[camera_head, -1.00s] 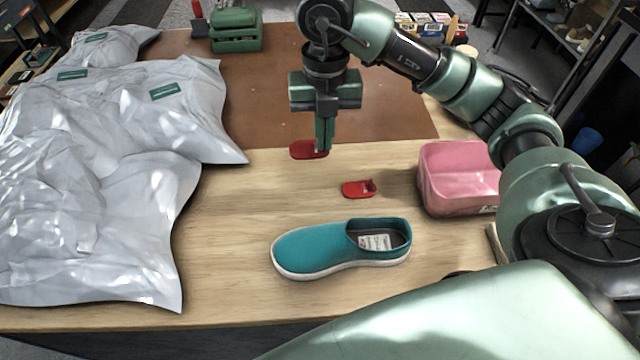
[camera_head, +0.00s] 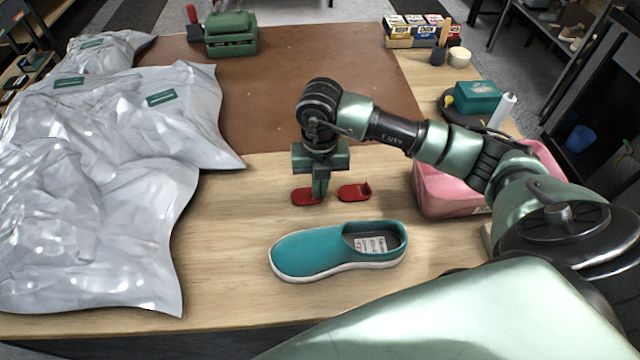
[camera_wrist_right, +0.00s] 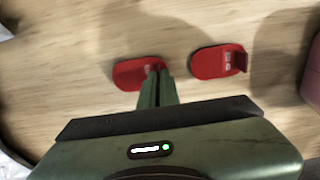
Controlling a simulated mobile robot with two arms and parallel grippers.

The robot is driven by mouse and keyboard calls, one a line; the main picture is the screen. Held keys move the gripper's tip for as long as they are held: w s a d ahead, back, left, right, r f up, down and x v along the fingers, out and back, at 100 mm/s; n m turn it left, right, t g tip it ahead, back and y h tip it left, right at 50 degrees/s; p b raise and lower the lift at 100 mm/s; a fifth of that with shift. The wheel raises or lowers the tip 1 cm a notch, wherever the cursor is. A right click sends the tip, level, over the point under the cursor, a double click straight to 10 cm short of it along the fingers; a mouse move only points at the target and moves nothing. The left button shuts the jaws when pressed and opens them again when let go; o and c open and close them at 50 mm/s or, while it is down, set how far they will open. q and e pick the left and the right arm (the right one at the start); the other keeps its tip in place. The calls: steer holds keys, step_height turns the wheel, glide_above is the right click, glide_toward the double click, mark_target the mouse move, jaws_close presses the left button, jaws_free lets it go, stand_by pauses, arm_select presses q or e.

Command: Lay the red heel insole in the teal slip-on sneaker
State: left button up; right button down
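The teal slip-on sneaker (camera_head: 310,250) lies on the light wood, toe to the left, opening to the right; a white label shows inside. Two small red heel insoles with upright tabs are in view. One insole (camera_head: 304,197) is at my right gripper (camera_head: 319,194), which is shut on its tab end; it also shows in the right wrist view (camera_wrist_right: 130,74). The other insole (camera_head: 352,193) lies on the table just right of it, also in the right wrist view (camera_wrist_right: 212,62). I cannot tell the held insole's exact height. My left gripper is out of view.
A pink bin (camera_head: 440,192) stands right of the sneaker, partly behind my right arm. Grey-white bags (camera_head: 100,190) cover the left side. Bare wood surrounds the sneaker.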

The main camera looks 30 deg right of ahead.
steer(key=shift+f, duration=0.25)
steer(key=c, duration=1.7)
jaws_free()
steer(key=shift+r, duration=0.1)
steer(key=shift+r, duration=0.1)
steer(key=shift+r, duration=0.2)
step_height(320, 180, up, 12)
steer(key=shift+f+b, duration=0.1)
steer(key=shift+b, duration=1.05)
